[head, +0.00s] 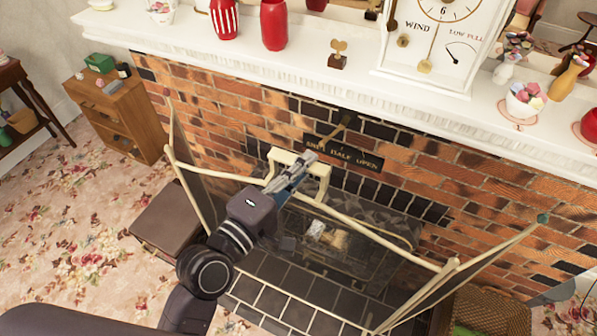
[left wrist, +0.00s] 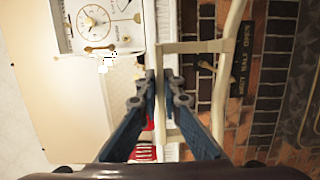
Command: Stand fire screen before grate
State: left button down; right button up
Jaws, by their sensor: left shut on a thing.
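The fire screen (head: 385,238) has a cream frame, dark see-through mesh and side panels angled out from the middle. It spans the tiled hearth in front of the brick fireplace. My left gripper (head: 302,172) is shut on the cream handle at its top middle; in the left wrist view the fingers (left wrist: 156,88) close on a pale bar of that handle (left wrist: 193,47). Whether the screen's lower edge touches the floor is unclear. The grate area (head: 328,237) shows dimly through the mesh, with pale and tan pieces in it. My right gripper is not in view.
The white mantel (head: 300,62) above holds a clock (head: 440,45), red vases and bowls. A brown stool (head: 175,220) stands left of the screen, a wicker basket (head: 490,312) at its right. A small wooden cabinet (head: 125,115) stands farther left. Floral carpet is open at left.

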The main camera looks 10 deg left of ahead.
pick_arm(q)
jog(key=shift+w+a+x, duration=0.65)
jog(key=shift+a+x, duration=0.55)
jog(key=shift+x, duration=5.9)
notch_tip(320, 180, down, 34)
jog(key=b, duration=2.5)
jog(key=shift+f+b, duration=0.85)
jog(key=shift+f, duration=0.25)
